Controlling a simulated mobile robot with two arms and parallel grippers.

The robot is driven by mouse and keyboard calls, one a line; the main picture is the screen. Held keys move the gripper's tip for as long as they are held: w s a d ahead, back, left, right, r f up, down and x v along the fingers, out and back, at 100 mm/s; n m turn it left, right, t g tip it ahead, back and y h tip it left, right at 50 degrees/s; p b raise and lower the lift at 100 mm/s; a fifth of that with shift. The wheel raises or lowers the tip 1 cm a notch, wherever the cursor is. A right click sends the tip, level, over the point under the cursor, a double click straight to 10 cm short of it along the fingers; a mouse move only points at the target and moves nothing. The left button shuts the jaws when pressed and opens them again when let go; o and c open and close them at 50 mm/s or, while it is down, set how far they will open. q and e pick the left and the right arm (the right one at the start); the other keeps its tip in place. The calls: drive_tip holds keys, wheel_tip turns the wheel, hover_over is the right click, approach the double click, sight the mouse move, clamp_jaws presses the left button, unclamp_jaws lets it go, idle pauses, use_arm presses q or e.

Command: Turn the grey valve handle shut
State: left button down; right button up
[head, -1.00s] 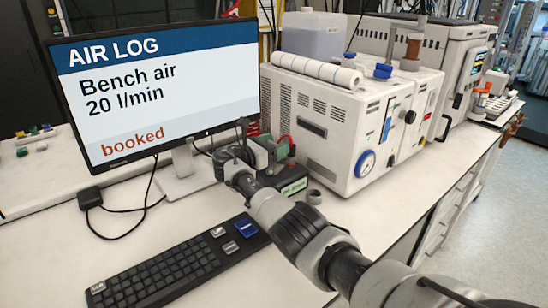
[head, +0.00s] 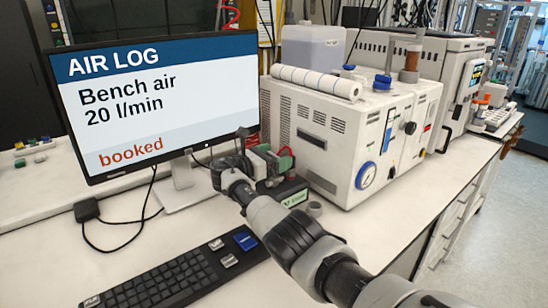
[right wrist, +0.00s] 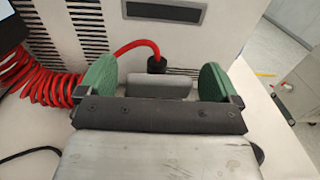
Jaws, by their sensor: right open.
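A grey block that looks like the valve handle (right wrist: 160,86) shows in the right wrist view. It lies crosswise between the two green finger pads of my right gripper (right wrist: 156,82), with small gaps at its ends. That gripper is open around it and not clamped. In the head view my right gripper (head: 274,160) is beside the monitor, in front of the white machine, and the handle is hidden there by the gripper and wrist. A dark box with a green label (head: 293,197) sits just below the gripper; its text is too small to read. My left gripper is out of view.
A monitor (head: 160,100) stands on the left and a keyboard (head: 175,275) lies in front. The white machine (head: 315,135) is close behind the gripper. A coiled red hose (right wrist: 45,85) lies left of the fingers, and its end runs to a black fitting (right wrist: 157,65).

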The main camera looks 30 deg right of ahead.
drive_tip(key=shift+a, duration=0.15)
drive_tip(key=a, duration=1)
drive_tip(key=shift+s+a+b, duration=0.3)
drive_tip(key=shift+s+b, duration=0.05)
